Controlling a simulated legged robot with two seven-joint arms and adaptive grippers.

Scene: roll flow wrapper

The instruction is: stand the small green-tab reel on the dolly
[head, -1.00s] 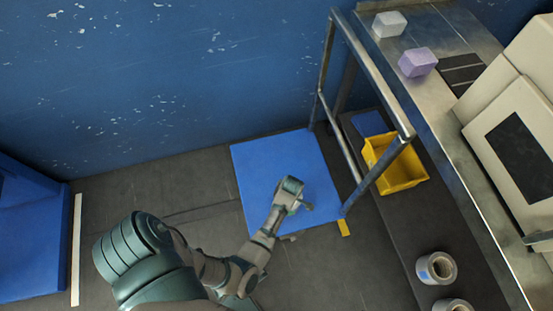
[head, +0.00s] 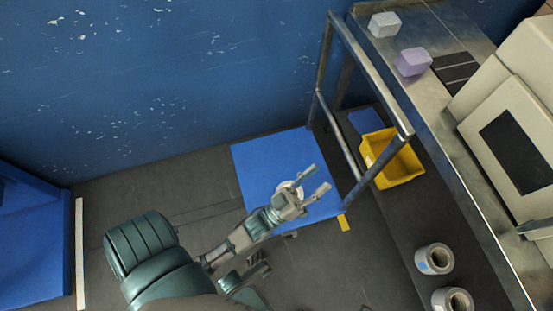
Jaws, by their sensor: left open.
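A flat blue square platform (head: 262,165), which looks like the dolly, lies on the floor by the wall. My left gripper (head: 320,178) is over its right part with its two fingers spread apart, nothing between them. A pale round thing (head: 289,187), possibly the small reel, shows just behind the gripper's palm, over the blue platform. It is largely hidden by the gripper, and I see no green tab on it. I cannot tell whether it touches the platform.
Two grey reels, one with a blue tab (head: 434,259) and another (head: 452,300), sit on the dark shelf at right. A yellow bin (head: 392,160) and a metal frame post (head: 338,150) stand right of the platform. Open floor (head: 130,200) lies to the left.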

